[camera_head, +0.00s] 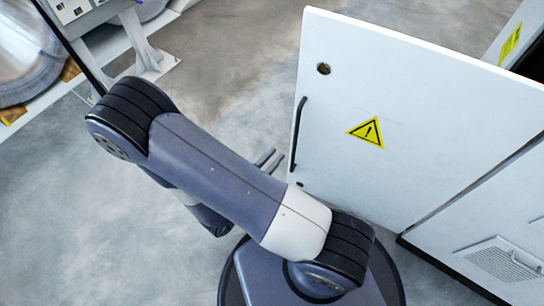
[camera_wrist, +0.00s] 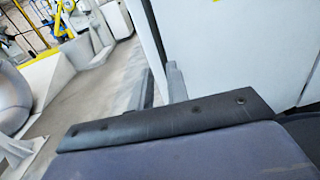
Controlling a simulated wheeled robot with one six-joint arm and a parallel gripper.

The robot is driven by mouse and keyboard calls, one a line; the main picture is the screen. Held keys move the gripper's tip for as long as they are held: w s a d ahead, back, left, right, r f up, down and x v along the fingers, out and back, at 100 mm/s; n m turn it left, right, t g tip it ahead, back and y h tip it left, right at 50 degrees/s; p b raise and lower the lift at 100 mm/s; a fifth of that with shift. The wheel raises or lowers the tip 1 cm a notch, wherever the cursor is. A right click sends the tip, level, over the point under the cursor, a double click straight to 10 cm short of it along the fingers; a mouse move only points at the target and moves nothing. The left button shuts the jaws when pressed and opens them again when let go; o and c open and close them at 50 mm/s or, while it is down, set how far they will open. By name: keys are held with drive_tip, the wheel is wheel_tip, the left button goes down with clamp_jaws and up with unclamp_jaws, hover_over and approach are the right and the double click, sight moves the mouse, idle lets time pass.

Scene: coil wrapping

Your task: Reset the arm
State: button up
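My gripper (camera_head: 270,159) shows in the head view as two short grey fingers beyond my forearm, with a small gap between them. They point towards the white cabinet door (camera_head: 415,110), just left of its black vertical handle (camera_head: 298,134). They look apart from the handle, and nothing shows between them. My arm hides the rest of the gripper. In the wrist view a grey finger (camera_wrist: 176,82) stands above the dark edge of my gripper's body, with the white door behind it.
The door stands open from a white cabinet (camera_head: 505,220) at the right and has a yellow warning sign (camera_head: 366,131). A machine with a large shiny coil (camera_head: 25,55) is at the upper left. Bare grey floor (camera_head: 235,55) lies between them.

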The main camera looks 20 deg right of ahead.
sight(295, 134)
idle(0.7)
drive_tip(key=shift+b+x, duration=1)
drive_tip(key=shift+x, duration=4.4)
drive_tip(key=shift+r, duration=0.1)
